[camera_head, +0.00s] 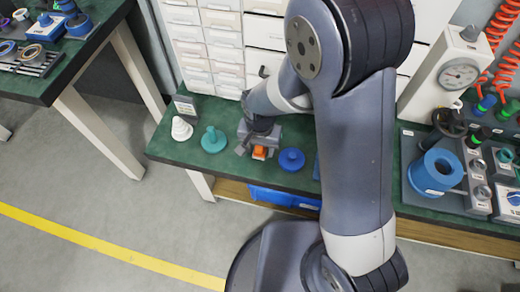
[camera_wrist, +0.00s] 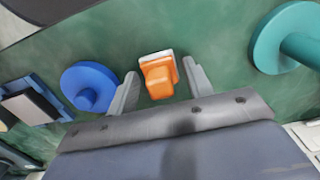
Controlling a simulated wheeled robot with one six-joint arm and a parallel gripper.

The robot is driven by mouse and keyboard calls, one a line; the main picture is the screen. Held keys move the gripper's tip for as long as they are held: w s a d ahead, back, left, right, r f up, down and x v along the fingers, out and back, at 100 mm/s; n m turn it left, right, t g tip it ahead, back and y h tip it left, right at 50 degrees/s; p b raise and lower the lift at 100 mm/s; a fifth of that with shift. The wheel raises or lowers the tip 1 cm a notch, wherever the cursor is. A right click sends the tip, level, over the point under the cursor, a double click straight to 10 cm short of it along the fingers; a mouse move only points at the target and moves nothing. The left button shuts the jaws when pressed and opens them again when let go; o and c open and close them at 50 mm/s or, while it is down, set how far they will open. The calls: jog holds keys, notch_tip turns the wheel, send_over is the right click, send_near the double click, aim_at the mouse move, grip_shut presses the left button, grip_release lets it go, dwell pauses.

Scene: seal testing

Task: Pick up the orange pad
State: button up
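The orange pad (camera_wrist: 159,76) sits on the green bench top and has a pale layer along one edge. In the wrist view it lies between the two open fingers of my gripper (camera_wrist: 159,90), with a gap on each side. In the head view the pad (camera_head: 260,152) shows just below my gripper (camera_head: 258,148), partly hidden by it. I cannot tell the exact height of the fingertips above the bench. Nothing is held.
A blue round piece (camera_head: 291,159) stands close on the pad's right and a teal one (camera_head: 214,140) on its left. A white cone (camera_head: 181,128) stands farther left. Drawers (camera_head: 208,40) rise behind.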

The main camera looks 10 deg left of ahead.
jog(key=c, duration=0.8)
jog(key=shift+o, duration=0.2)
jog(key=shift+r, duration=0.1)
notch_tip(320, 180, up, 10)
jog(key=shift+f+p, duration=0.1)
jog(key=shift+p, duration=0.95)
jog(key=o, duration=0.4)
jog(key=c, duration=0.3)
